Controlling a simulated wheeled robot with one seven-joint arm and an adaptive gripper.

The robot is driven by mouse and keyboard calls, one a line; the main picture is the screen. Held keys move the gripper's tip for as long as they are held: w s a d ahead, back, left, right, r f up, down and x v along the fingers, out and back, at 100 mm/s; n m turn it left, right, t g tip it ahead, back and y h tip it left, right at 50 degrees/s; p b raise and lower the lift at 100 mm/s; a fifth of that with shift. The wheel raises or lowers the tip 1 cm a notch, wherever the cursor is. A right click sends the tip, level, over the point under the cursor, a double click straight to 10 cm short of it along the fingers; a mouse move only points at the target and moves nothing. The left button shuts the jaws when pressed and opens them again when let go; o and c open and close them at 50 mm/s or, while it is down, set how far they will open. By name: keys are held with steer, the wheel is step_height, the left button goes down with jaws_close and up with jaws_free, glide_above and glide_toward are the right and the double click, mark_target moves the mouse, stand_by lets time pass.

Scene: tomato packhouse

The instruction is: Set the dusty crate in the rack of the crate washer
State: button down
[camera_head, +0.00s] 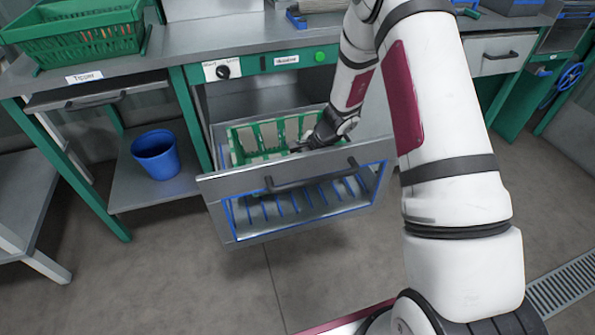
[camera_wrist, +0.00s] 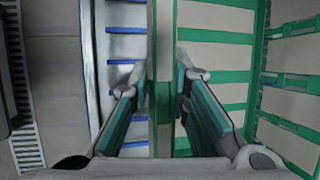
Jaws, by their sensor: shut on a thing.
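The dusty crate (camera_head: 269,136), green with pale beige panels, is within the pulled-out front of the crate washer (camera_head: 225,75). My gripper (camera_head: 312,143) is at its right end. In the wrist view my gripper (camera_wrist: 160,80) is shut on the crate's wall (camera_wrist: 164,110), one finger on each side, with the crate's inside to the right. The rack (camera_head: 290,203) has blue bars and shows through the front opening below the crate; its bars also show left of the wall in the wrist view (camera_wrist: 125,62). I cannot tell whether the crate's base touches the rack.
The grey front panel with its dark handle (camera_head: 310,176) stands out from the washer. A green crate with red produce (camera_head: 75,35) sits on the left bench. A blue bucket (camera_head: 156,155) stands on the shelf below. The floor in front is clear, with a drain grate (camera_head: 565,287) at right.

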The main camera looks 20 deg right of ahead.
steer(key=shift+f, duration=0.15)
steer(key=c, duration=1.4)
jaws_free()
steer(key=c, duration=0.4)
steer(key=shift+o, duration=0.2)
step_height(320, 180, up, 15)
steer(key=p, duration=1)
steer(key=shift+p, duration=0.4)
